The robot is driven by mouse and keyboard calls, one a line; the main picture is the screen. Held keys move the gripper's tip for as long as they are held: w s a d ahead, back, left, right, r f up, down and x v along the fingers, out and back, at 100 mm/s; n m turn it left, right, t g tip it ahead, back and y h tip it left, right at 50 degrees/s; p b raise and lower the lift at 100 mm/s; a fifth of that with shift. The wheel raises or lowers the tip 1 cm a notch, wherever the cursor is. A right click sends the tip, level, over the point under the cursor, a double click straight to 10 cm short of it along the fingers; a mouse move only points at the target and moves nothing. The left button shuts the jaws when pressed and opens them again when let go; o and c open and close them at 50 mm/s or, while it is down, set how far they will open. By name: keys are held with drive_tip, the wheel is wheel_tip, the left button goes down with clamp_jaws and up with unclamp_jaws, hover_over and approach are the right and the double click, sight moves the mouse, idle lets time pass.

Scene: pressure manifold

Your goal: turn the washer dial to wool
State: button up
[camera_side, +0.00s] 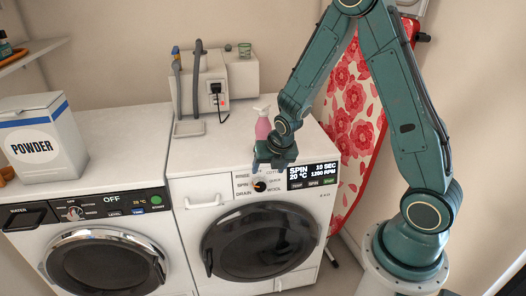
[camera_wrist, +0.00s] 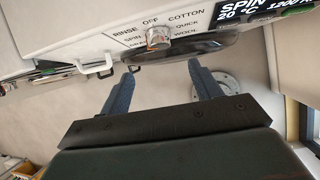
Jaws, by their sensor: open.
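The silver dial (camera_wrist: 158,37) sits on the front panel of the right-hand machine (camera_side: 330,210), ringed by OFF, COTTON, QUICK, WOOL, DRAIN, SPIN and RINSE. In the side view the dial (camera_side: 260,185) shows just below my gripper. The WOOL label (camera_wrist: 186,32) is at the dial's lower right. The machine's display (camera_side: 313,174) reads SPIN, 20 °C, 1200 RPM. I cannot make out the dial's pointer. My gripper (camera_wrist: 162,67) is open and empty; its two fingers are spread wide, apart from the dial, which shows beyond and between their tips in the wrist view.
A second machine (camera_side: 110,215) at left has its own dial and a display reading OFF. A POWDER box (camera_side: 42,135) stands on it. A pink spray bottle (camera_side: 263,124) stands behind my gripper on the right machine. A flowered ironing board (camera_side: 355,115) leans at right.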

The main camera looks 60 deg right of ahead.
sight(261, 186)
drive_tip(key=shift+x, duration=5.85)
drive_tip(key=shift+s, duration=0.1)
drive_tip(key=c, duration=1)
